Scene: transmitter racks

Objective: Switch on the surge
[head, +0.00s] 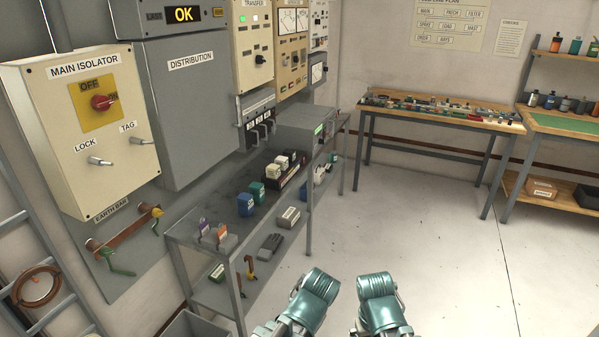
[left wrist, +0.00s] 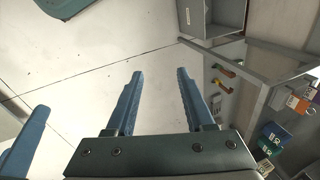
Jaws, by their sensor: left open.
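No label reading "surge" is legible, so I cannot tell which part it is. A row of black switches (head: 258,130) with small labels, too small to read, sits below the TRANSFER panel (head: 256,48) in the head view. The grey DISTRIBUTION cabinet (head: 185,110) is left of it, under an OK display (head: 183,14). My left gripper (left wrist: 160,72) is open and empty over bare floor in the left wrist view, away from the panels. A blue finger-like part at that view's lower left may be my right gripper; its opening is hidden.
The MAIN ISOLATOR box (head: 80,130) has a red knob (head: 103,102) on a yellow plate. A grey shelf bench (head: 215,262) with several coloured modules stands below the panels. A wooden workbench (head: 440,122) is at the back. The floor (head: 430,215) between is clear.

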